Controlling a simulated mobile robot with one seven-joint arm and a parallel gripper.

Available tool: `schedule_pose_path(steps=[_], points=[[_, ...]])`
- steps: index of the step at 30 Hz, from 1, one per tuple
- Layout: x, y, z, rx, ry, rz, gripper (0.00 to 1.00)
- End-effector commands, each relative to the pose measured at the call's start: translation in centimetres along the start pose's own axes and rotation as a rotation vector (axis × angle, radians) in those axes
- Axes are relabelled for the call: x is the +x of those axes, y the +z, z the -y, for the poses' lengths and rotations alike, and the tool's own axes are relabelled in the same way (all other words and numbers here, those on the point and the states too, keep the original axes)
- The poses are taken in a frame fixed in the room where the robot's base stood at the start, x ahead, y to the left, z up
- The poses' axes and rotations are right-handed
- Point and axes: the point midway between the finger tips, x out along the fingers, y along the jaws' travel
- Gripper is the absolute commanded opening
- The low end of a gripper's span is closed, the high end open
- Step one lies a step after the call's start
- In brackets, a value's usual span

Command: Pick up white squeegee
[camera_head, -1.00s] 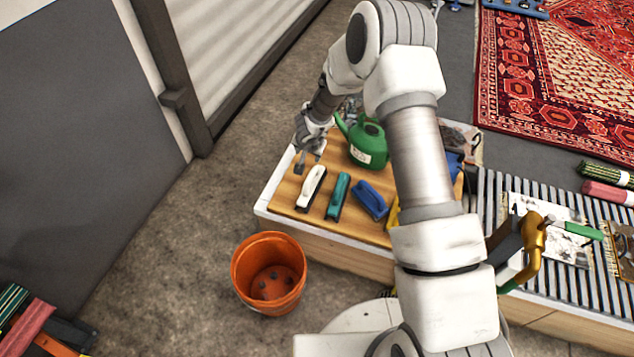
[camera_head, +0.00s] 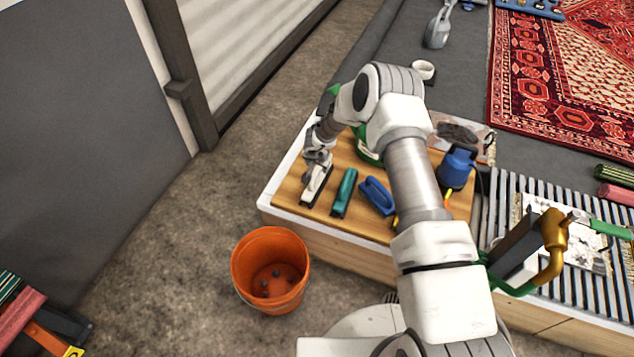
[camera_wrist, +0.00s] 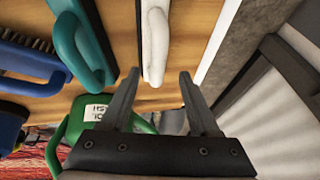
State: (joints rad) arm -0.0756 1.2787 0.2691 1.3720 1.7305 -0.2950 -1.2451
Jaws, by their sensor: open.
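The white squeegee (camera_head: 315,187) lies on the wooden board at the left end of the low table, the leftmost in a row of hand tools. My gripper (camera_head: 316,160) is over its far end and hides part of it. In the wrist view the white handle of the squeegee (camera_wrist: 155,42) reaches down toward the space between the two open fingers of my gripper (camera_wrist: 157,75). The fingers are apart and hold nothing. I cannot tell how far above the handle they are.
A teal tool (camera_head: 344,193) lies close to the right of the squeegee, then a blue brush (camera_head: 376,196). A green watering can (camera_wrist: 75,125) stands close by, partly hidden by my arm in the head view. An orange bucket (camera_head: 270,270) stands on the floor in front.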

Motion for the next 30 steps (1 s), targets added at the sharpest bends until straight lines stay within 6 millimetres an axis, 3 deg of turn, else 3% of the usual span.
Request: schedule_pose_path(steps=[11, 21, 30], points=[[4.7, -0.1, -0.4, 0.003, 0.0, -0.001, 0.62], [5.1, -0.2, -0.3, 0.001, 0.0, -0.001, 0.6], [5.1, -0.2, -0.3, 0.0, 0.0, -0.001, 0.06]])
